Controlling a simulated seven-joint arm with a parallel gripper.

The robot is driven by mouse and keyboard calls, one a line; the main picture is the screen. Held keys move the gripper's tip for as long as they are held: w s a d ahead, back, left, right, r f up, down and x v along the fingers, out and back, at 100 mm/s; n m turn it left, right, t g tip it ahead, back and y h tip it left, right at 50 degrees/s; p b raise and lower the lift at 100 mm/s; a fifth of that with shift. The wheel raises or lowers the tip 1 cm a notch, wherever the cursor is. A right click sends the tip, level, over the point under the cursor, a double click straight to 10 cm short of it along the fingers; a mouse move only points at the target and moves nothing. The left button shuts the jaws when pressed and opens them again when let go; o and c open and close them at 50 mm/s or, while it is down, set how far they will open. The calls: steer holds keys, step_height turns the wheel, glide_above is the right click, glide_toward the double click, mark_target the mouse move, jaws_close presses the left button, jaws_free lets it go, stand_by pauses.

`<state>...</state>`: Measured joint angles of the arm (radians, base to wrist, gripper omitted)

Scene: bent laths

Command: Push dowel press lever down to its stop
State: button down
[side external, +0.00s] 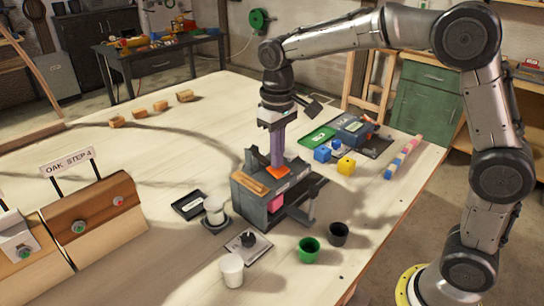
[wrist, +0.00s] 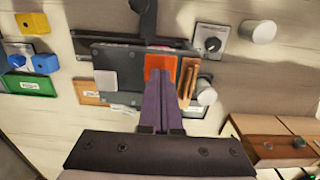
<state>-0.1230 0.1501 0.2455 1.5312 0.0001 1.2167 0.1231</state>
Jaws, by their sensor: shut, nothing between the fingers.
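The dowel press (side external: 256,203) is a dark grey box-like body on the table, with a pink block (side external: 276,203) in its front opening. An orange pad (side external: 274,172) lies on its top, and it also shows in the wrist view (wrist: 154,62). I cannot tell for sure which part is the lever; a dark arm (wrist: 144,18) sticks out at the top of the wrist view. My gripper (side external: 277,163) points down with its purple fingers shut and empty. Its tips (wrist: 163,72) are at the orange pad, touching it or just above; the pictures do not settle which.
Wooden strips (side external: 248,183) lie on the press top beside the pad. A knob plate (side external: 247,246), white cup (side external: 232,270), green cup (side external: 309,250) and black cup (side external: 338,234) stand close in front. Blue and yellow blocks (side external: 346,166) are behind right.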

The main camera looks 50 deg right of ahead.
step_height(320, 180, up, 8)
stand_by(0.9)
steer(key=shift+f, duration=0.1)
steer(key=s+d+r+t, duration=0.2)
steer(key=s+r, duration=0.1)
steer(key=s, duration=0.4)
steer(key=s+d+r+t, duration=0.1)
steer(key=s+d+r, duration=0.15)
steer(key=s, duration=0.35)
steer(key=s+f+t, duration=0.2)
steer(key=s+f, duration=0.9)
steer(key=shift+d+t, duration=0.25)
steer(key=shift+t, duration=0.05)
